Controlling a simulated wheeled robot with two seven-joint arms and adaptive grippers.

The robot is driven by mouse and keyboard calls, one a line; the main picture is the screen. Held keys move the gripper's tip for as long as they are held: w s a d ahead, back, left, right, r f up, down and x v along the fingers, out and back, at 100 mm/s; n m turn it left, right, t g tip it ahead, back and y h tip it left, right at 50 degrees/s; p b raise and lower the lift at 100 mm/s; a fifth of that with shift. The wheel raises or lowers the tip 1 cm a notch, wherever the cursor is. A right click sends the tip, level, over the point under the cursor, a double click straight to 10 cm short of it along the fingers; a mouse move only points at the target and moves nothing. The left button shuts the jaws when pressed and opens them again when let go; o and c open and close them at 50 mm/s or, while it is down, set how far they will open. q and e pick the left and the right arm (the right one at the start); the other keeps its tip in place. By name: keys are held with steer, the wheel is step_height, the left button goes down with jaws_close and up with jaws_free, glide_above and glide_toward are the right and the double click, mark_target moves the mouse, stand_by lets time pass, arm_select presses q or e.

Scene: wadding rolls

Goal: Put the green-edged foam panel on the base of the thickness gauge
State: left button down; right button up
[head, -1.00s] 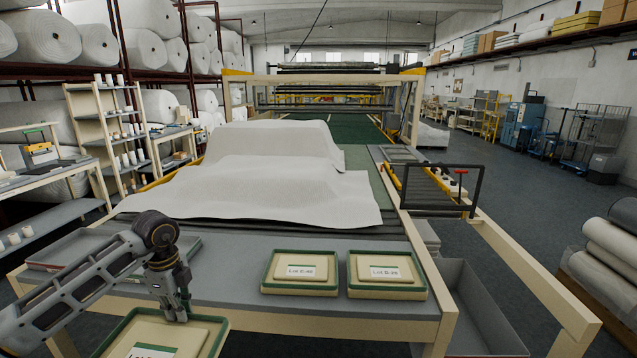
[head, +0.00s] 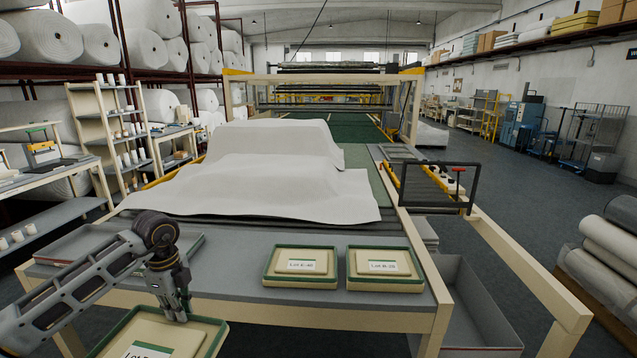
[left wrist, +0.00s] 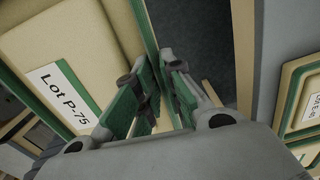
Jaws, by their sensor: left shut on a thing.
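The foam panel (head: 150,332) is cream with a green edge and a white label that reads Lot P-75 in the left wrist view (left wrist: 52,92). It is cut off by the bottom of the head view. My left gripper (head: 178,314) is shut on its rim; the fingers (left wrist: 160,95) pinch the green edge in the wrist view. The panel is in front of the near table edge. A frame with a green crossbar (head: 42,150) on the left bench may be the thickness gauge; its base is too small to make out. My right gripper is not in view.
Two similar green-edged, labelled pieces (head: 301,266) (head: 385,268) lie on the near grey tabletop (head: 240,290). Draped white wadding (head: 260,185) lies behind them. A shelf rack with white cones (head: 110,130) stands at the left. Open floor (head: 520,230) lies right of the line.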

mark_target(208, 318)
arm_select(q)
steer(key=shift+s+m, duration=0.1)
steer(key=shift+m, duration=0.7)
steer(key=m, duration=0.3)
steer(key=shift+m, duration=0.3)
steer(key=m, duration=0.4)
steer(key=shift+w+d+m, duration=0.1)
steer(key=shift+w+m, duration=0.15)
steer(key=shift+m, duration=0.05)
steer(key=d+f+n, duration=0.1)
steer(key=d+n, duration=0.1)
steer(key=n, duration=0.9)
steer(key=w+d+f+n, duration=0.1)
steer(key=f+n, duration=0.1)
steer(key=n, duration=0.8)
steer(key=d+f+n, duration=0.2)
steer(key=n, duration=0.9)
steer(key=shift+w+d+n, duration=0.2)
steer(key=shift+d+n, duration=0.1)
steer(key=s+d+f+m, duration=0.3)
steer(key=s+d+f, duration=0.3)
steer(key=f, duration=0.4)
steer(key=shift+s+d, duration=0.25)
steer(key=shift+s, duration=0.35)
